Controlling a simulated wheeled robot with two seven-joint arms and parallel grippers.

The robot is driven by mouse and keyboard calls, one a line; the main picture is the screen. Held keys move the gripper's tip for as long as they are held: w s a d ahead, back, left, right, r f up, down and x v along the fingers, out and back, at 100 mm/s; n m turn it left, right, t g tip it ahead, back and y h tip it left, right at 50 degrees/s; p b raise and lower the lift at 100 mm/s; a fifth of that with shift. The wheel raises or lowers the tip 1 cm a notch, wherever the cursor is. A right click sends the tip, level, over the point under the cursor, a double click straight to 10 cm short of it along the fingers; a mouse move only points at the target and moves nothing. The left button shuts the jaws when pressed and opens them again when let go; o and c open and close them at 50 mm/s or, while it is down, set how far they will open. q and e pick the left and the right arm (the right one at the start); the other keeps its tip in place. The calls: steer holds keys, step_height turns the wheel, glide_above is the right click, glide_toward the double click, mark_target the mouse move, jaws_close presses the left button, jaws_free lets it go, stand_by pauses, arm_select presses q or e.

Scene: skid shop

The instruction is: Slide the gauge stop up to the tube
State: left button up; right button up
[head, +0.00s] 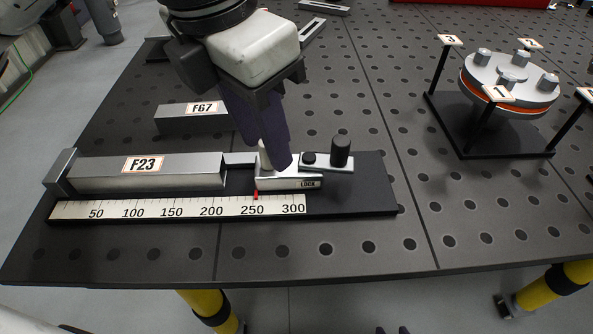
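The tube F23 (150,172) is a silver square bar lying along the gauge's black base, against an end block at its left. The gauge stop (290,182) is a silver carriage marked LOCK, right of the tube. Its narrow nose (240,158) points left and appears to meet the tube's right end; contact is hard to judge. A red pointer (255,195) sits just past 250 on the scale (180,207). My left gripper (273,157) points down at the stop, its dark fingers close together and apparently shut on the stop's pale upright post.
A lever with a tall black knob (341,150) stands at the stop's right. A second bar, F67 (190,119), lies behind the tube. A round flange on a black stand (490,135) is at the right. The perforated table (340,240) is clear in front.

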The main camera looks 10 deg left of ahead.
arm_select(q)
steer(key=c, duration=0.8)
steer(key=shift+a, duration=0.1)
steer(key=shift+s+a+f+b, duration=0.1)
steer(key=shift+s+a+b, duration=0.1)
steer(key=shift+a+b, duration=0.35)
steer(key=shift+s+a, duration=0.25)
steer(key=shift+a, duration=0.75)
steer(key=shift+s+a+b, duration=0.25)
steer(key=shift+a+b, duration=0.3)
steer(key=shift+a, duration=0.35)
steer(key=o, duration=1.1)
